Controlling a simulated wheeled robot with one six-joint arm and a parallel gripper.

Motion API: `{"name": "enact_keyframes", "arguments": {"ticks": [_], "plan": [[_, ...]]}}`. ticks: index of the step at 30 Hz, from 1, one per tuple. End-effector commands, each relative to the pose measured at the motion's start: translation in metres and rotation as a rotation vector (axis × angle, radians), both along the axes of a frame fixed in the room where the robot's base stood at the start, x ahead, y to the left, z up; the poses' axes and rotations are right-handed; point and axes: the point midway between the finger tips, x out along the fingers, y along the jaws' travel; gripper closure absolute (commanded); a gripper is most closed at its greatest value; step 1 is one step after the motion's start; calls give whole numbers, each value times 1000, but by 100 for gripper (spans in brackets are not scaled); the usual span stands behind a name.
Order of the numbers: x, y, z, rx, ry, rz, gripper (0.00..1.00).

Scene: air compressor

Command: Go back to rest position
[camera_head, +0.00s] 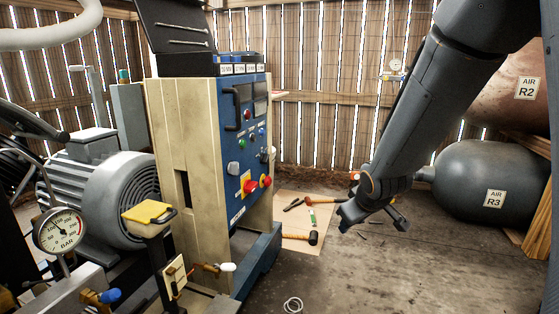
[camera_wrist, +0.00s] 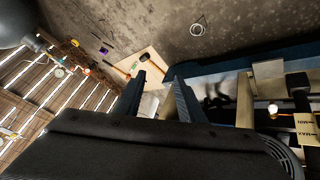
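My gripper (camera_wrist: 160,82) shows in the wrist view as two dark blue fingers set apart, with nothing between them. In the head view my arm reaches down from the top right, and my gripper (camera_head: 358,208) hangs in free space right of the blue control panel (camera_head: 243,140). It touches nothing that I can see. The panel has a red knob on a yellow plate (camera_head: 250,185) and a second red knob (camera_head: 265,181). No separate object of the task is in view.
A mat with a mallet (camera_head: 300,237) and other hand tools lies on the floor beyond the cabinet. A motor (camera_head: 112,190) and a pressure gauge (camera_head: 60,230) stand at left. Tank R3 (camera_head: 490,185) is at right, behind my arm. The front floor is mostly clear, with a small ring (camera_head: 293,304).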

Motion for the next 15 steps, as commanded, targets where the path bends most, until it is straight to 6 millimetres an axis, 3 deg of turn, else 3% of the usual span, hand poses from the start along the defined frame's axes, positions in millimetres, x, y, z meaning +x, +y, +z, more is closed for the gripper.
{"name": "enact_keyframes", "arguments": {"ticks": [1,6,15], "plan": [[-28,-2,-3,29,54,-65,64],[-105,-5,-15,112,213,-248,64],[-206,6,-27,213,415,-465,64]]}}
